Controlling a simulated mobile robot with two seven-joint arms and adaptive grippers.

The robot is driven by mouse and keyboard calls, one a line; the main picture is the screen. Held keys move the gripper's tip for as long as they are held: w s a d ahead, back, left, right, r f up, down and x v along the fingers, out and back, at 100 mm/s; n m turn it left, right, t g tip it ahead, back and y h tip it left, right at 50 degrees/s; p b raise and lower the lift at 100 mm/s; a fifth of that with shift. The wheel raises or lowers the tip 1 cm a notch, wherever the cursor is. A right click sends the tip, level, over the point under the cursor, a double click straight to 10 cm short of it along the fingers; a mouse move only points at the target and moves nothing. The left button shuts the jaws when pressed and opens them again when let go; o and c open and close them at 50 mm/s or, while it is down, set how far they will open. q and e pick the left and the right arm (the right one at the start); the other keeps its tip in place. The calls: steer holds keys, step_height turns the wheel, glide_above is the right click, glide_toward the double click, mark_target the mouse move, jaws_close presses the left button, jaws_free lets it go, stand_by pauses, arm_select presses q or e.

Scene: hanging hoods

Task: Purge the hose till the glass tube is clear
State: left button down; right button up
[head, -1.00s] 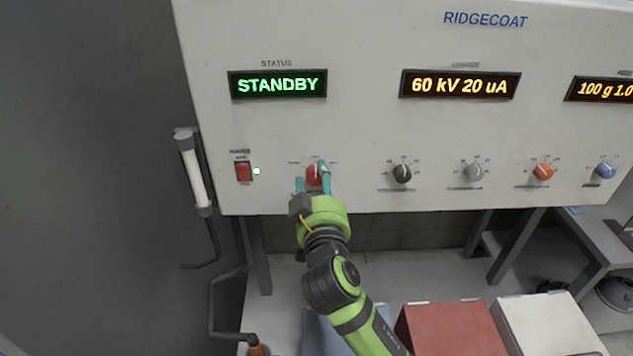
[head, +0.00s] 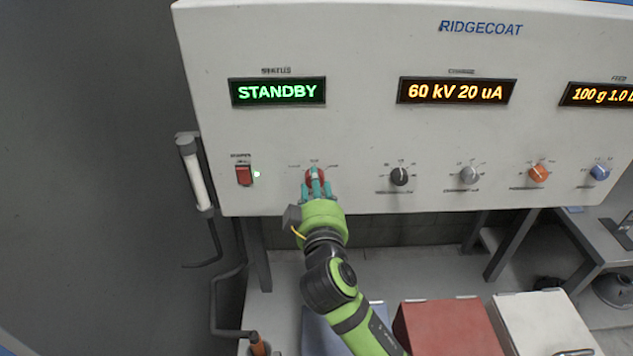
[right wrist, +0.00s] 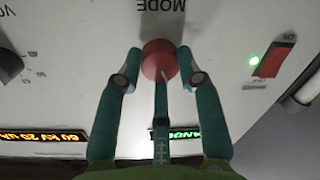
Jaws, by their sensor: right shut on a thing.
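The red mode knob (head: 315,175) is on the white control panel (head: 360,135), below the status display (head: 278,91), which reads STANDBY in green. My right gripper (head: 317,188) is shut on this knob. In the right wrist view its teal fingers (right wrist: 160,68) touch the red knob (right wrist: 158,55) from both sides, under the word MODE. The glass tube (head: 196,178) is mounted upright at the panel's left side and looks whitish. A dark hose (head: 214,240) runs down from it. My left gripper is not in view.
A red rocker switch (head: 244,175) with a lit green lamp is left of the knob. Black (head: 399,176), grey, orange and blue knobs are to the right. A red box (head: 448,328) and a white box (head: 543,325) stand below the panel.

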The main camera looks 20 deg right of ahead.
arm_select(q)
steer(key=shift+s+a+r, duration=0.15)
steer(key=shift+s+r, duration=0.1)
arm_select(e)
steer(key=shift+a+r+n, duration=0.1)
steer(key=shift+r+n, duration=0.1)
steer(key=shift+n, duration=1.55)
steer(key=shift+a+r+n, duration=0.1)
steer(key=shift+r+n, duration=0.1)
steer(key=shift+n, duration=1.55)
steer(key=shift+d, duration=0.1)
steer(key=o, duration=1.2)
steer(key=shift+c, duration=0.2)
steer(key=shift+w+a+f, duration=0.1)
steer(key=shift+a+f, duration=0.1)
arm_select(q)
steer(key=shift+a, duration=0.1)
arm_select(e)
steer(key=v, duration=1.2)
steer(key=shift+a, duration=0.1)
